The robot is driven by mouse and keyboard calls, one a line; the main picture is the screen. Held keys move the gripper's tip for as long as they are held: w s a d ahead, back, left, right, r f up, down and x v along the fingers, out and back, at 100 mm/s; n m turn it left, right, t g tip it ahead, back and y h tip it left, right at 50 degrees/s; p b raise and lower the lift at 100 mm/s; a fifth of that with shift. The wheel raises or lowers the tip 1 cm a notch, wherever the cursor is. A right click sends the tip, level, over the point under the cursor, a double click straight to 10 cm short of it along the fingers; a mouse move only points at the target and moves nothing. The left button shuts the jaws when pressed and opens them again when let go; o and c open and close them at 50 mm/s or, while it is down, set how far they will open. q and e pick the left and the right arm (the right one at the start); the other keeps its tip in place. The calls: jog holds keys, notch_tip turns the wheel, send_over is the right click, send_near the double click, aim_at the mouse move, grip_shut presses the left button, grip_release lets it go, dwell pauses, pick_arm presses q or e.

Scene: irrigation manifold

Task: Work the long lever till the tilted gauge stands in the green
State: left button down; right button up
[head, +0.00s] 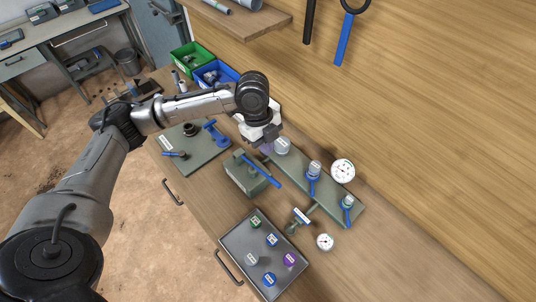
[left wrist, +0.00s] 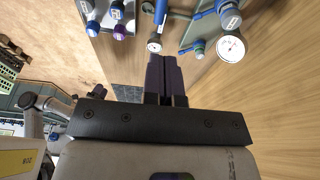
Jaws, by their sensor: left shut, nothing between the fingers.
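A long blue lever (head: 262,172) lies across the top of a grey-green block (head: 245,180) on the bench. A larger round white gauge (head: 343,171) stands at the back of the manifold board (head: 335,204); it also shows in the left wrist view (left wrist: 231,48). A smaller white gauge (head: 325,242) sits nearer the front. I cannot tell which gauge is tilted, and the needles and any green band are too small to read. My left gripper (head: 268,146) is shut and empty, above the bench behind the long lever and apart from it. Its dark fingers (left wrist: 165,78) show closed together.
Short blue-handled valves (head: 312,185) (head: 347,212) stand on the manifold board. A grey tray (head: 234,250) with several coloured caps lies in front. A green plate (head: 208,160) with blue fittings lies left. Green (head: 181,58) and blue bins stand behind my arm, near the wooden wall.

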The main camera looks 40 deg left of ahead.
aim_at(274, 180)
pick_arm(q)
jog(key=x, duration=1.2)
jog(key=shift+s+f, duration=0.15)
jog(key=shift+f, duration=0.15)
pick_arm(e)
jog(key=shift+a+r, duration=0.1)
pick_arm(q)
jog(key=shift+d, duration=0.1)
